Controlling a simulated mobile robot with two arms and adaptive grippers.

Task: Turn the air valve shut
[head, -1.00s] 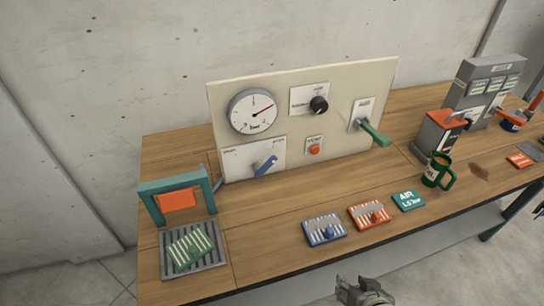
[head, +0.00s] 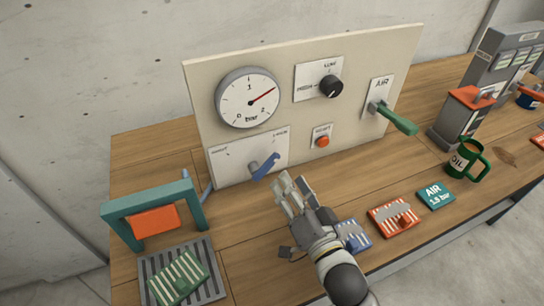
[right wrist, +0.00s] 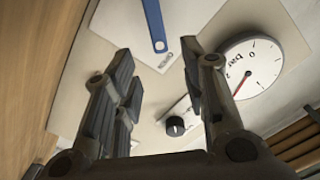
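The air valve's green handle (head: 398,120) sticks out from the white AIR plate (head: 380,88) at the panel's right side. It points toward the front and right, slanting down. My right gripper (head: 291,182) is in front of the panel's lower edge, left of and below the green handle and apart from it. In the right wrist view the gripper (right wrist: 160,70) has its fingers spread with nothing between them. The green handle does not show in that view. The round bar gauge (head: 248,98) has its red needle pointing up and right. My left gripper is not in view.
A blue lever (head: 265,166) is close to the left of my right gripper. A black knob (head: 331,87) and a red button (head: 322,141) are on the panel (head: 300,125).

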